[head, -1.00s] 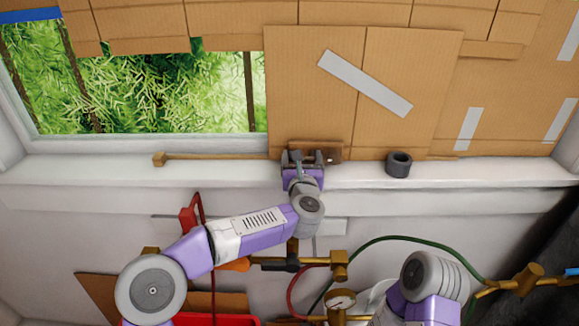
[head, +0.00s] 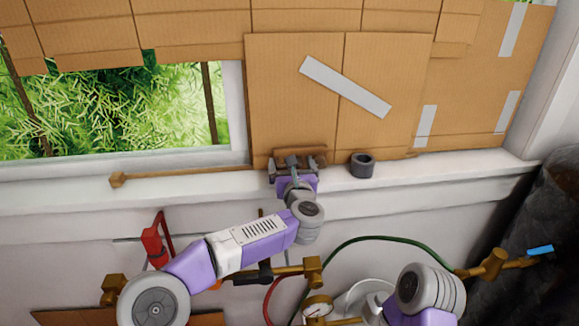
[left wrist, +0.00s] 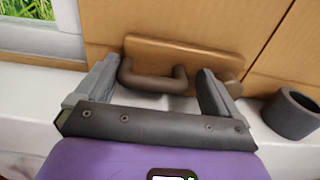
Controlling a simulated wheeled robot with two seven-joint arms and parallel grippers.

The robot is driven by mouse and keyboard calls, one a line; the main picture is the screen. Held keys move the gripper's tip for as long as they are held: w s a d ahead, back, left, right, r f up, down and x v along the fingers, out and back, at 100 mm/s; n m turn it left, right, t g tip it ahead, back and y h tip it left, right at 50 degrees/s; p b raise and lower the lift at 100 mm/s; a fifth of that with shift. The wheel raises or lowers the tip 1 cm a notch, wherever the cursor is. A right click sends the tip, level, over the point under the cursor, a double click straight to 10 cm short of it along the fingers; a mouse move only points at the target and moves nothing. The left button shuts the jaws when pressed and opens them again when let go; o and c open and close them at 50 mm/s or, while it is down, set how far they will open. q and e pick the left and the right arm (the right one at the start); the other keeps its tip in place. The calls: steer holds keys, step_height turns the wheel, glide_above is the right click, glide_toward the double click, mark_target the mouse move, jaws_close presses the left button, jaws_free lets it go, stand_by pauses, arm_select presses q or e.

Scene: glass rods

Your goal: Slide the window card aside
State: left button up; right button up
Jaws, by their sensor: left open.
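The window card (head: 290,90) is a brown cardboard panel with a slanted grey tape strip. It stands upright over the right part of the window (head: 110,105), its left edge just right of a white frame post. A brown handle (left wrist: 178,80) on a wooden plate sits at the card's lower edge. My left gripper (left wrist: 157,88) is open, its two fingers on either side of the handle's bar with gaps visible. In the head view my left gripper (head: 297,168) is at the card's bottom edge. My right gripper is out of view; only part of that arm shows.
A dark ring (head: 362,166) stands on the white sill (head: 430,168), right of the handle. A wooden rail (head: 185,175) with an end block runs left along the sill. More cardboard (head: 480,80) covers the wall at right. Brass pipes and a green hose (head: 385,240) lie below.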

arm_select(q)
steer(key=shift+a, duration=0.1)
steer(key=shift+s, duration=0.15)
steer(key=s, duration=0.7)
steer(key=shift+s+d, duration=0.15)
steer(key=shift+d, duration=0.1)
